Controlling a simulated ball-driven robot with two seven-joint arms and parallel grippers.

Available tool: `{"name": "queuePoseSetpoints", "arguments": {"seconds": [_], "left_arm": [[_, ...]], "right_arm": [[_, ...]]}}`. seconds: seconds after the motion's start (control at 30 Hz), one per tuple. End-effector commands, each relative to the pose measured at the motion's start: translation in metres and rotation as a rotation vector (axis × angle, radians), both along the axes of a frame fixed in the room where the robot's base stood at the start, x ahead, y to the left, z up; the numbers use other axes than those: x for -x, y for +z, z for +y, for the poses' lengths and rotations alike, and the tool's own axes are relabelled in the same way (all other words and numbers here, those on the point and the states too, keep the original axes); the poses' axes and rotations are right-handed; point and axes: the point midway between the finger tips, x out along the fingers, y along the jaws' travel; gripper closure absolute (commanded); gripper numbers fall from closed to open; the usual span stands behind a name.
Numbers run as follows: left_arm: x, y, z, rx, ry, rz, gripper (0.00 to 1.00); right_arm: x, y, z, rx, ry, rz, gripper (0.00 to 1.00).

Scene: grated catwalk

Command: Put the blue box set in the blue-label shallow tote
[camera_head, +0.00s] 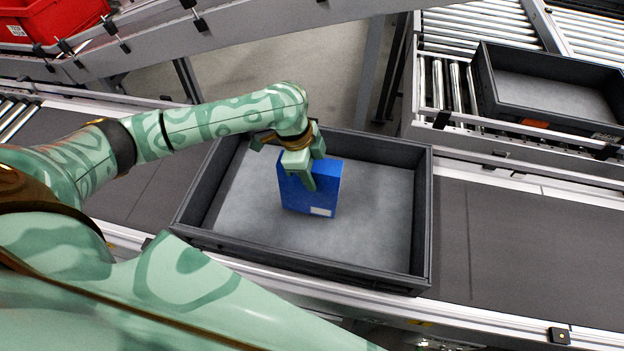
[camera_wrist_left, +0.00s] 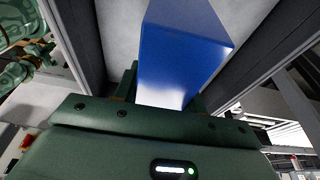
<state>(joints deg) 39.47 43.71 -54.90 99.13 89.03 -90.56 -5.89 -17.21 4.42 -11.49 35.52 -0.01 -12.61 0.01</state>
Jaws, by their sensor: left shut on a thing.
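The blue box set (camera_head: 322,193) is a blue box with a small white label low on its face. My left gripper (camera_head: 312,178) is shut on its upper part and holds it upright, slightly tilted, inside the outline of a dark grey shallow tote (camera_head: 423,215). I cannot tell whether the box touches the tote floor. The box (camera_wrist_left: 182,50) also fills the middle of the left wrist view, between the fingers. No blue label shows on the tote's visible walls. My right gripper is not in view.
The tote stands on a dark conveyor belt (camera_head: 530,240) with metal side rails. Another dark tote (camera_head: 550,95) with an orange label (camera_head: 535,123) stands on rollers at the upper right. A red tote (camera_head: 50,18) is at the upper left. The held box's tote is otherwise empty.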

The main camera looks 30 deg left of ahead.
Motion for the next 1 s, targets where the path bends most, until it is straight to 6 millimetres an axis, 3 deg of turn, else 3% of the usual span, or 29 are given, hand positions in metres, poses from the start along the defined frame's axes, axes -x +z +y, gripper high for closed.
{"name": "queuePoseSetpoints", "arguments": {"seconds": [0.17, 0.47, 0.5, 0.57, 0.87, 1.0], "left_arm": [[0.001, -0.031, 0.0, 0.0, 0.001, 0.001, 1.0], [0.001, -0.03, 0.0, -0.001, 0.001, -0.002, 1.0], [0.001, -0.031, 0.001, -0.002, 0.001, 0.0, 0.57], [0.001, -0.031, 0.001, -0.001, 0.0, -0.001, 0.4], [0.001, -0.03, 0.001, -0.001, 0.0, -0.001, 0.38], [0.001, -0.014, 0.005, -0.003, 0.0, -0.003, 0.38]], "right_arm": [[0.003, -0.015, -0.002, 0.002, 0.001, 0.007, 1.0], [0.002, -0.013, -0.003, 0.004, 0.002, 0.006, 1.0], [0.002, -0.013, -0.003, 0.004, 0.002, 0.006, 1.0], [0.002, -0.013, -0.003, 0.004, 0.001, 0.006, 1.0], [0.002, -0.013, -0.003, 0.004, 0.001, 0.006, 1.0], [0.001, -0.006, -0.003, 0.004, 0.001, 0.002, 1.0]]}}
